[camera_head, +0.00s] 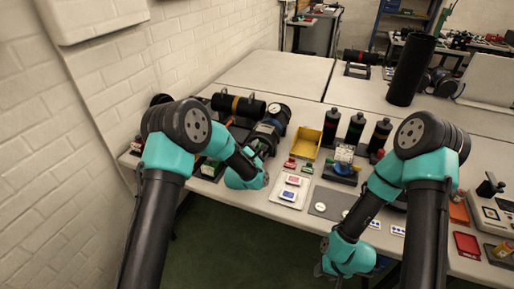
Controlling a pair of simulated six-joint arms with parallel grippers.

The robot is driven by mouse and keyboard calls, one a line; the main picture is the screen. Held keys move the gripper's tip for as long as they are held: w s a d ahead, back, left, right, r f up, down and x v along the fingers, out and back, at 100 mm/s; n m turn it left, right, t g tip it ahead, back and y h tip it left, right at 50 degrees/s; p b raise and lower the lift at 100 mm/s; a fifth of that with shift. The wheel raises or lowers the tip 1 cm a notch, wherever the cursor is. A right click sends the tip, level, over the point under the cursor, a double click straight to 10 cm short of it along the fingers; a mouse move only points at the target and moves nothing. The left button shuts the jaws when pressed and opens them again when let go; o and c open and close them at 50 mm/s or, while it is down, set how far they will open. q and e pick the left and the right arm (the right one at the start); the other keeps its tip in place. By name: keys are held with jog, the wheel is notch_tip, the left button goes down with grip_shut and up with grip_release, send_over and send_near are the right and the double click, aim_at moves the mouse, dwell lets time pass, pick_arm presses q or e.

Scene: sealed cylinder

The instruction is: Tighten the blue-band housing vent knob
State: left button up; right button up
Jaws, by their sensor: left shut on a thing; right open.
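A dark cylindrical housing (271,124) with a bluish band and a round gauge at its far end lies on the table, left of the yellow bin. My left gripper (259,150) is at the near end of this housing, shut on what appears to be its vent knob. The knob itself is too small and too covered to make out, as is how far it is turned. My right gripper (328,264) is low in front of the table's front edge, away from the housing. It is open and empty, and its fingers are hard to see.
A black cylinder with an orange band (238,104) lies behind the housing. A yellow bin (306,142), several dark bottles (354,130) and a blue-based fixture (341,173) stand to the right. A white tray (289,191) lies near the front edge. A brick wall (45,170) bounds the left.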

dwell(0.3)
pick_arm(q)
jog(key=o, duration=0.9)
